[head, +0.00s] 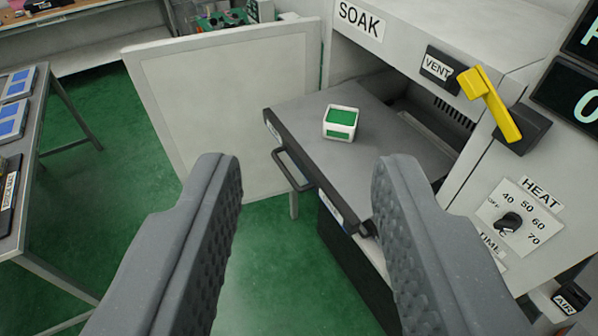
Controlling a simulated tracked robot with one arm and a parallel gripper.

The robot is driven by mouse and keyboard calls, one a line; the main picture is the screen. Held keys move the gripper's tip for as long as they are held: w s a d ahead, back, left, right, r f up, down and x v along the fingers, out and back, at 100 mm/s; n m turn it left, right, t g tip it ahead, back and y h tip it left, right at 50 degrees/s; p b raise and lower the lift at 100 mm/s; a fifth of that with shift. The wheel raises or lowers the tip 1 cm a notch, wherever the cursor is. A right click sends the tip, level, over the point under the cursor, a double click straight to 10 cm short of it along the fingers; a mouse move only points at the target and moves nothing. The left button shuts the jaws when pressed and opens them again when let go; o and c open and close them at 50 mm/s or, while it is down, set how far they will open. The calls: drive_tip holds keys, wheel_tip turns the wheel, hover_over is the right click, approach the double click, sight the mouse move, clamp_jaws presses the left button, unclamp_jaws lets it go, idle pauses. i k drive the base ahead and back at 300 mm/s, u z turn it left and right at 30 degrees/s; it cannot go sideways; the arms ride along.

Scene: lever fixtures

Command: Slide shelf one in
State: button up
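A grey shelf (312,125) with a dark front edge sticks out of the chamber labelled SOAK, at the middle of the head view. Any number on it is not readable. A dark bar handle (290,170) is on its front edge. A small white and green block (340,122) sits on top of the shelf. My gripper (304,168) is open and empty, its two padded fingers wide apart in the foreground. The handle shows between the fingertips, and I cannot tell how far beyond them it is. The right finger hides part of the shelf's near right side.
The chamber's pale door (225,110) stands swung open to the left. A yellow lever (490,105) by the VENT label and a HEAT knob (509,223) are on the front panel at right. A table (30,160) stands at left. Green floor is clear between.

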sight(340, 173)
drive_tip(key=i, duration=0.95)
drive_tip(key=k, duration=0.55)
